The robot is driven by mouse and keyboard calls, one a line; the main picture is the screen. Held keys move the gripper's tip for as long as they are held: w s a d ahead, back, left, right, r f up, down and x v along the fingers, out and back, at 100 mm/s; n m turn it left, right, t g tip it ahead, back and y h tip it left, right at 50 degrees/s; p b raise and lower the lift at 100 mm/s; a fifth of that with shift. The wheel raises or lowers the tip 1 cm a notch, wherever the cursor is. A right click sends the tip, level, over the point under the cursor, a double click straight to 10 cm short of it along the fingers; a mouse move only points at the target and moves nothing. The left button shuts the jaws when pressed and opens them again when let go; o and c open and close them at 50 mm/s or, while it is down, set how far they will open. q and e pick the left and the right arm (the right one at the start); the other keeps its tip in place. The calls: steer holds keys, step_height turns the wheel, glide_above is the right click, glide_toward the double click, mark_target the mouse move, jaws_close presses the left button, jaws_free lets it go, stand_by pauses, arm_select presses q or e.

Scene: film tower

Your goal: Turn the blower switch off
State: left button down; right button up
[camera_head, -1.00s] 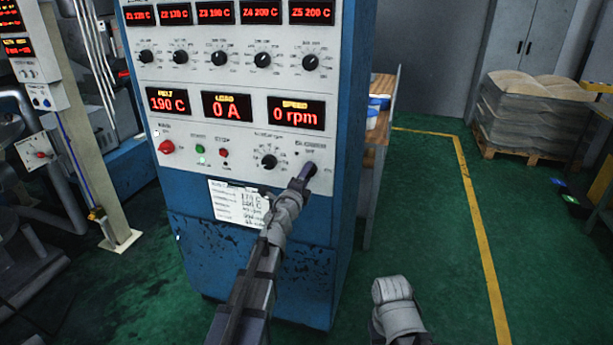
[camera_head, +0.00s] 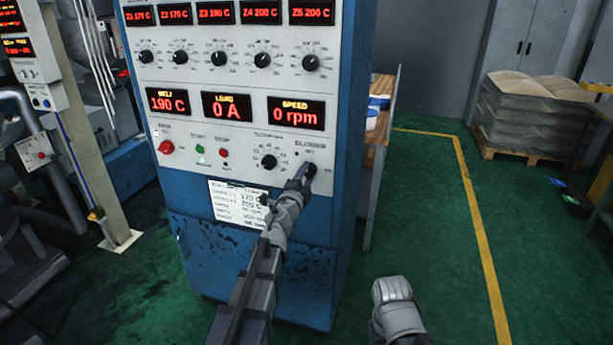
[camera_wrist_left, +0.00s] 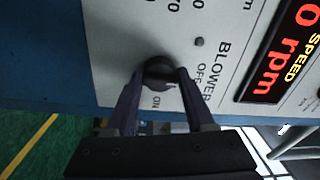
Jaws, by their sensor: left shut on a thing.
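The blower switch is a small black round knob (camera_wrist_left: 160,72) on the white control panel, beside the printed words BLOWER, OFF and ON. In the head view the knob (camera_head: 311,168) is at the panel's lower right, partly hidden by my gripper. My left gripper (camera_head: 302,178) reaches it from below. In the left wrist view the left gripper's two fingers (camera_wrist_left: 158,84) stand on either side of the knob, shut on it. A small pale mark shows on the knob's edge, between the OFF and ON sides. My right gripper's fingers are not visible.
The blue cabinet (camera_head: 262,268) carries red displays and other knobs. A dark knob (camera_head: 269,162) and a red button (camera_head: 224,153) sit left of the switch. A paper sheet (camera_head: 228,203) hangs below. The green floor (camera_head: 432,220) to the right is clear.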

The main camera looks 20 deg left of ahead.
arm_select(q)
steer(key=shift+s, duration=0.1)
steer(key=shift+c, duration=1.5)
jaws_free()
steer(key=s, duration=0.7)
steer(key=shift+s+a+f, duration=0.15)
steer(key=shift+s+f, duration=0.05)
steer(key=shift+s, duration=0.1)
steer(key=shift+n, duration=0.3)
